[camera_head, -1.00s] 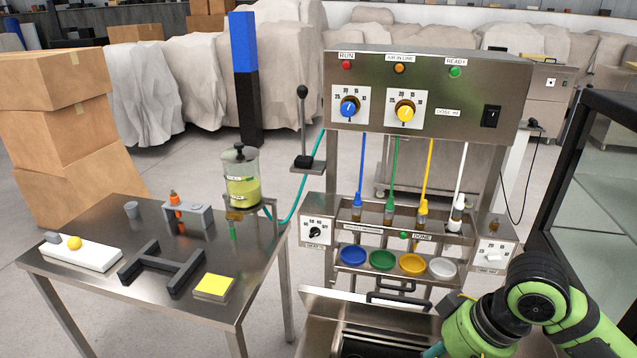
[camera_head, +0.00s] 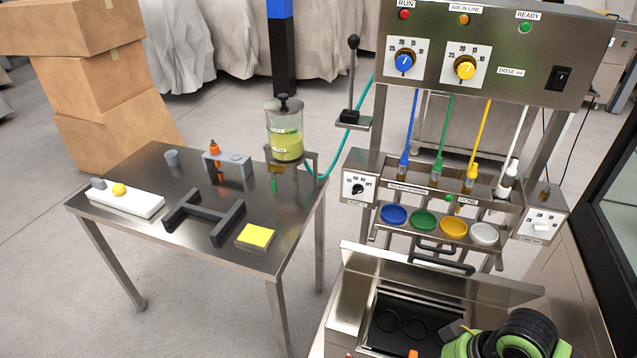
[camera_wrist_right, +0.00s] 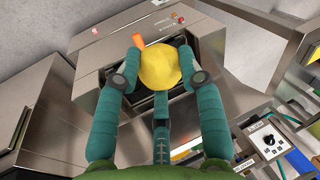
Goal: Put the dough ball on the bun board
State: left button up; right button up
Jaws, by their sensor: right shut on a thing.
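A yellow ball (camera_wrist_right: 160,68), which looks like the dough ball, is held between the teal fingers of my right gripper (camera_wrist_right: 163,79) in the right wrist view. The fingers are closed on its two sides. In the head view my right arm comes in at the bottom right; its gripper and the held ball cannot be made out there. A flat white board (camera_head: 138,204), which looks like the bun board, lies at the left end of the steel table. My left gripper is out of view.
The dosing machine (camera_head: 500,50) and an open steel unit (camera_head: 365,265) stand right of the table.

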aim_at(141, 200)
jog(key=i+j, duration=0.15)
jog(key=j, duration=0.35)
jog(key=i+j, duration=0.2)
jog(key=j, duration=0.25)
jog(key=i+j, duration=0.15)
jog(key=j, duration=0.35)
jog(key=i+j, duration=0.15)
jog(key=j, duration=0.3)
jog(key=i+j, duration=0.15)
jog(key=j, duration=0.35)
jog(key=i+j, duration=0.2)
jog(key=j, duration=0.25)
jog(key=i+j, duration=0.15)
jog(key=j, duration=0.35)
jog(key=i+j+u, duration=0.1)
jog(key=j, duration=0.4)
jog(key=i, duration=0.05)
